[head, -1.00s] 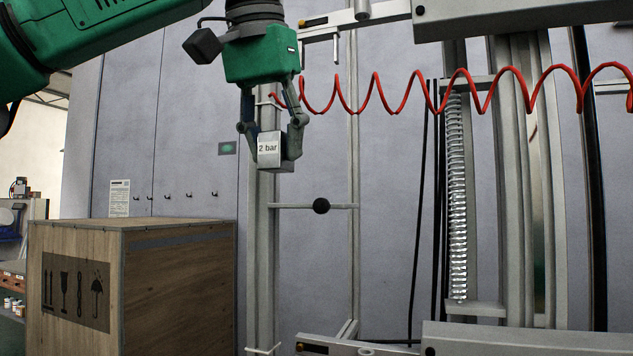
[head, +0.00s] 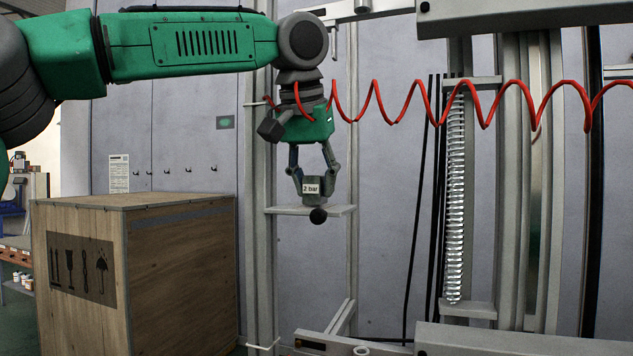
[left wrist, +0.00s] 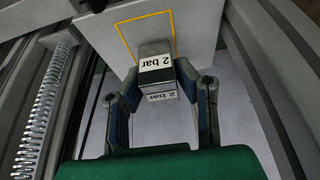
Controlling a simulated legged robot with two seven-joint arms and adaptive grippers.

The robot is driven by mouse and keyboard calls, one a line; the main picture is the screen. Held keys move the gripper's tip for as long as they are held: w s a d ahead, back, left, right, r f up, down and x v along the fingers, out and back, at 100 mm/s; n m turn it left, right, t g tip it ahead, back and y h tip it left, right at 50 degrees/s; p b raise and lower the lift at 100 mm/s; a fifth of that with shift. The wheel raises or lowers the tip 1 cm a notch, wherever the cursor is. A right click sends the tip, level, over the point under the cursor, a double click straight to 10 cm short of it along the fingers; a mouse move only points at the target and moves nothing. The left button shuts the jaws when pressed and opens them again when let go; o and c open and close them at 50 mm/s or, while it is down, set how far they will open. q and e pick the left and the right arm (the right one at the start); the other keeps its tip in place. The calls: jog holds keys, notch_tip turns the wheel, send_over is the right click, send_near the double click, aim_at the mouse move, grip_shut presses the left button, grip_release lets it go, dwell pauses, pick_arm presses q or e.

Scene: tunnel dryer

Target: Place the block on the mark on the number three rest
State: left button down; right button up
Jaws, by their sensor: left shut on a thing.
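The grey metal block (head: 312,188), labelled "2 bar", is gripped between the fingers of my left gripper (head: 313,182). It hangs upright just above or at the small shelf-like rest (head: 340,210); I cannot tell whether it touches. In the left wrist view the block (left wrist: 156,72) is between the fingertips (left wrist: 159,80), and a yellow square outline, the mark (left wrist: 124,42), shows on the pale plate (left wrist: 195,30). The block covers the mark's near part. No number three is readable. My right gripper is not in view.
A round black knob (head: 318,216) is at the rest's front edge. A metal spring (head: 455,200) stands to the right between rails. A wooden crate (head: 180,270) stands at lower left.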

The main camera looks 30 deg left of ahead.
pick_arm(q)
jog(key=shift+d+f, duration=0.1)
jog(key=shift+f, duration=0.05)
jog(key=c, duration=1.2)
grip_release()
jog(key=shift+d, duration=0.1)
jog(key=v, duration=0.7)
jog(key=shift+s+f, duration=0.1)
jog(key=shift+d+r, duration=0.1)
jog(key=shift+r, duration=0.3)
jog(key=shift+s, duration=0.1)
jog(key=shift+a+f, duration=0.15)
jog(key=shift+a, duration=0.1)
